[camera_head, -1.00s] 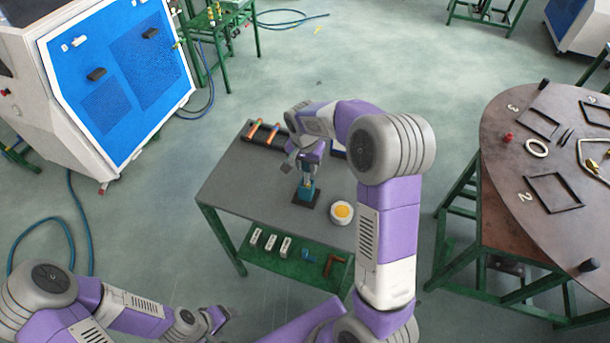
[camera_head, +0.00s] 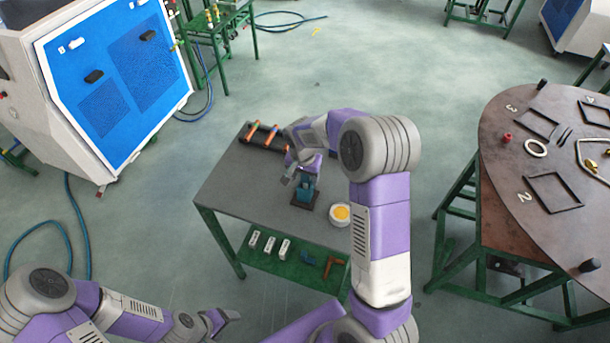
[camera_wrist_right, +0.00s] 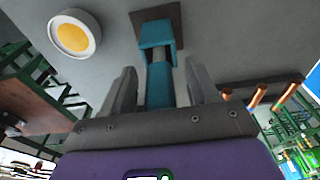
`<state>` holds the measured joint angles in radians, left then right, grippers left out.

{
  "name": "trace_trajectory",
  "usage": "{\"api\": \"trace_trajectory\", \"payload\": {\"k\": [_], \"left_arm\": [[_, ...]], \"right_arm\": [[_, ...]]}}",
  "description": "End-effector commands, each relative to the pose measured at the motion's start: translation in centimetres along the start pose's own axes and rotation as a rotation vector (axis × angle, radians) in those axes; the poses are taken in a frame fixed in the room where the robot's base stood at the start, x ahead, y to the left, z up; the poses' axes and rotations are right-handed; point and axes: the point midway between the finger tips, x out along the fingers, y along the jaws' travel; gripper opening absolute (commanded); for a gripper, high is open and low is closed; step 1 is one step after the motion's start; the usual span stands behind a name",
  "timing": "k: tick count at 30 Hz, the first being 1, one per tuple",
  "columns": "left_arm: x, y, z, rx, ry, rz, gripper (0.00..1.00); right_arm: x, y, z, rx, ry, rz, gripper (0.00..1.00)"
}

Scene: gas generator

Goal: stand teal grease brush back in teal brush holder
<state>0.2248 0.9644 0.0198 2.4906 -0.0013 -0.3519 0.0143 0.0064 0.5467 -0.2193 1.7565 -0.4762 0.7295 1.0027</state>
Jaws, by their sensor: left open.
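The teal brush holder (camera_head: 305,194) stands on a dark square base on the grey table. It also shows at the top of the right wrist view (camera_wrist_right: 157,32). The teal grease brush (camera_wrist_right: 160,85) runs from the holder towards my right gripper (camera_wrist_right: 161,82); its lower end is hidden at the holder. The right gripper's fingers stand on both sides of the brush, with gaps visible, so it looks open. In the head view my right gripper (camera_head: 298,170) is close to the holder and partly covers the brush. My left gripper (camera_head: 224,319) is open and empty, low in front of the table.
A white round dish with yellow content (camera_head: 340,214) stands right of the holder. A dark rack with copper-coloured pieces (camera_head: 262,136) lies at the table's back. Grey blocks (camera_head: 269,243) sit on the green lower shelf (camera_head: 300,270). The table's left part is clear.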

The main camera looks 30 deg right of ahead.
Motion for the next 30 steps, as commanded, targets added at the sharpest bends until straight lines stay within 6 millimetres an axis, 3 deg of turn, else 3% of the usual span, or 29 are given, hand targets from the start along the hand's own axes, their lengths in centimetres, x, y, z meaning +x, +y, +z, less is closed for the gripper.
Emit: {"api": "trace_trajectory", "payload": {"k": [7,11,24,30], "left_arm": [[-0.1,0.0,0.0,0.000,0.000,0.000,0.72],[-0.4,0.1,0.0,0.000,0.000,0.000,0.72],[-1.0,0.4,0.1,0.000,0.000,0.000,0.72],[-1.1,0.4,0.1,0.000,0.000,0.000,0.72]], "right_arm": [[-0.1,0.0,0.0,0.000,0.000,0.000,0.59],[-1.2,-0.1,-0.1,0.000,0.003,-0.002,0.59],[-10.1,-0.1,-0.1,0.000,0.003,-0.003,0.59],[-12.1,-0.1,-0.1,0.000,0.001,-0.002,0.59]]}}
